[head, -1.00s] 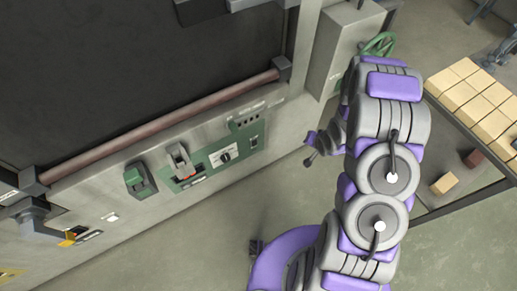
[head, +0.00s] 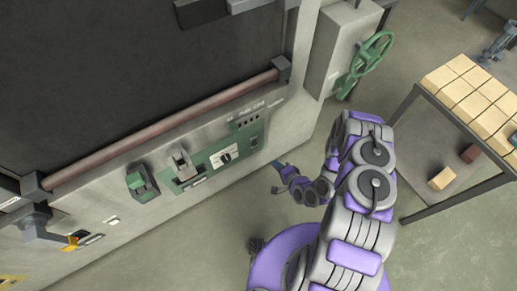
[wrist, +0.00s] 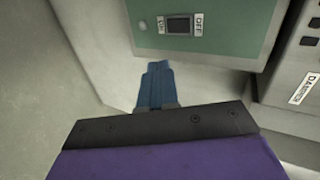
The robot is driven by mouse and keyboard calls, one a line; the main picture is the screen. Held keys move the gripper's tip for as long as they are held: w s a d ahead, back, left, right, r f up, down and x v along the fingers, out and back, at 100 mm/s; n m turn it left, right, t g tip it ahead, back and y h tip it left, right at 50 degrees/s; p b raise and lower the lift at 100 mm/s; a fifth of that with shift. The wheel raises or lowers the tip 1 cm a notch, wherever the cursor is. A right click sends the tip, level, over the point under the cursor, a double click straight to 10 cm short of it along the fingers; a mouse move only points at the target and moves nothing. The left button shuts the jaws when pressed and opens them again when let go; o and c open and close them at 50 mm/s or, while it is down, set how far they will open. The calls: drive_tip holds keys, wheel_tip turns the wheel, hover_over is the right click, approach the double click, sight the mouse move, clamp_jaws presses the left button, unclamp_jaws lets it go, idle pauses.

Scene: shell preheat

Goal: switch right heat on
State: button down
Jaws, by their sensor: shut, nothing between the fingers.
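A dark rocker switch (wrist: 180,25) sits on a green panel (wrist: 230,48) in the wrist view, with an OFF label on its right and what looks like an ON label on its left. I cannot tell which way it is pressed. In the head view a small dark switch (head: 254,142) sits at the right end of the green control panel (head: 237,147). My gripper (wrist: 157,68) has blue fingers, shut and empty, pointing at the panel just below the switch and apart from it. In the head view my gripper (head: 277,164) is right of and below the switch.
A dial (head: 224,157), a grey lever (head: 182,165) and a green lever (head: 139,181) lie left along the panel. A green handwheel (head: 371,52) stands on a grey box at upper right. A table with pale blocks (head: 470,90) is at far right.

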drive_tip(key=shift+s+a+m+t, duration=0.3)
drive_tip(key=shift+s+a+m, duration=0.1)
drive_tip(key=shift+s+a, duration=0.05)
drive_tip(key=shift+w+f, duration=0.1)
drive_tip(key=b, duration=0.1)
approach(255, 143)
drive_tip(key=w+a+f, duration=0.2)
drive_tip(key=w+f, duration=0.1)
drive_tip(key=f, duration=0.2)
drive_tip(key=shift+w+a+r, duration=0.15)
drive_tip(key=shift+w+a, duration=0.45)
drive_tip(key=shift+w, duration=0.3)
drive_tip(key=shift+w+a, duration=0.1)
drive_tip(key=shift+r, duration=0.1)
